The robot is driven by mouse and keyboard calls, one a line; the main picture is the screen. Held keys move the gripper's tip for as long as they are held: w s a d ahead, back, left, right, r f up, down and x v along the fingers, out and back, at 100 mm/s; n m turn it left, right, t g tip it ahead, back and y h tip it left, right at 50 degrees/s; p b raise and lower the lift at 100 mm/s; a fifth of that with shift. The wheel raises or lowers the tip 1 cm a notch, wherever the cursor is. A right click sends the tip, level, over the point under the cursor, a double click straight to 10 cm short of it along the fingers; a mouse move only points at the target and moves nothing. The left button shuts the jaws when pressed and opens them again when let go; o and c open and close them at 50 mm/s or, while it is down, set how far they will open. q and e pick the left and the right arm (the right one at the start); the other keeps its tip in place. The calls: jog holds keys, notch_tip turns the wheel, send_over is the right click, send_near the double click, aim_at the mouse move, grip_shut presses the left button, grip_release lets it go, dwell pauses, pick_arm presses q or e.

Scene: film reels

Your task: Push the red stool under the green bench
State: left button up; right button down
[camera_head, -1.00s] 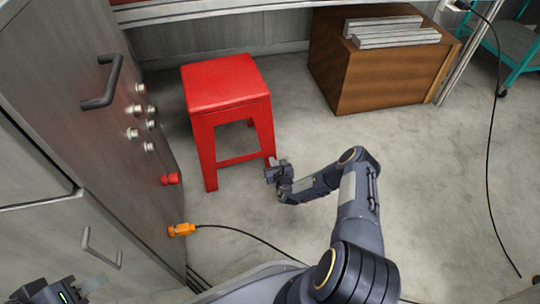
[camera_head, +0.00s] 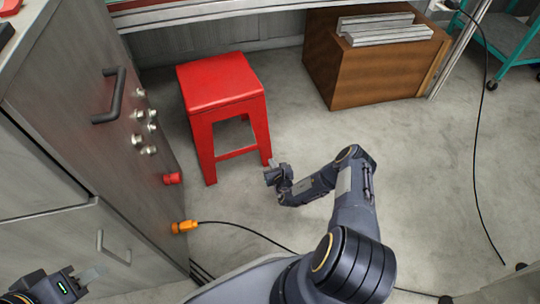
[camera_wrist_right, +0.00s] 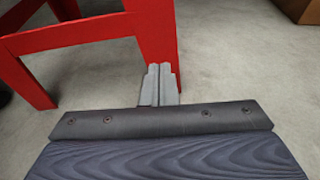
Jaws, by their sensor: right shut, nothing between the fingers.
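The red stool (camera_head: 222,85) stands upright on the floor, left of centre in the head view. The bench (camera_head: 230,9) shows only as a pale front edge along the top, with a little green at its upper left; the stool stands in front of it. My right gripper (camera_head: 273,171) is shut and empty, low beside the stool's near right leg. In the right wrist view its fingertips (camera_wrist_right: 160,72) overlap the red leg (camera_wrist_right: 153,35); I cannot tell whether they touch. My left gripper (camera_head: 88,274) is at the lower left, its jaw state unclear.
A grey cabinet (camera_head: 75,150) with knobs stands left of the stool. A brown wooden box (camera_head: 370,75) bearing pale bars stands right, by the bench. An orange plug (camera_head: 184,227) trails a black cable. Floor between stool and box is clear.

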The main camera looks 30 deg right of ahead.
jog(key=shift+s+a+r, duration=0.1)
jog(key=shift+s, duration=0.35)
